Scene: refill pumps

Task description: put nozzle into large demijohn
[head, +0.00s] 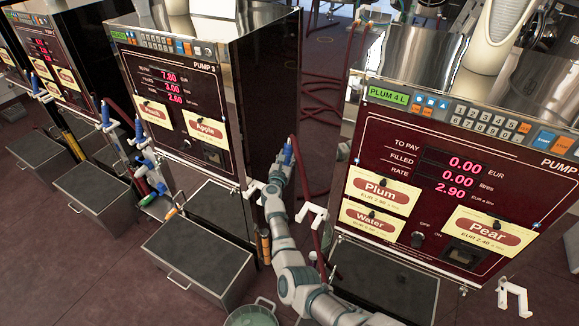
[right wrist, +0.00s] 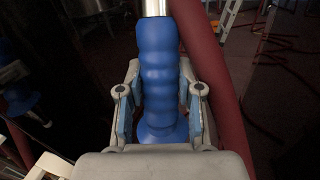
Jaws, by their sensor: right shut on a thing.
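My right gripper (head: 281,168) reaches up from the bottom of the head view, between pump 3 and the plum pump. It is shut on a blue ribbed nozzle (head: 288,152). In the right wrist view the nozzle (right wrist: 160,85) stands between the two fingers (right wrist: 160,105), with a bright metal spout at its top. A dark red hose (right wrist: 228,95) runs close beside it on the right. A pale green round container (head: 251,317) with handles is cut off by the bottom edge; I cannot tell whether it is the large demijohn. My left gripper is not in view.
Pump 3 (head: 185,90) stands left of my right arm, the plum pump (head: 400,150) right. White hooks (head: 311,213) jut out near the arm. A grey box (head: 200,250) stands before pump 3. Several other blue nozzles (head: 105,114) hang at left. Hose loops (head: 318,95) lie behind.

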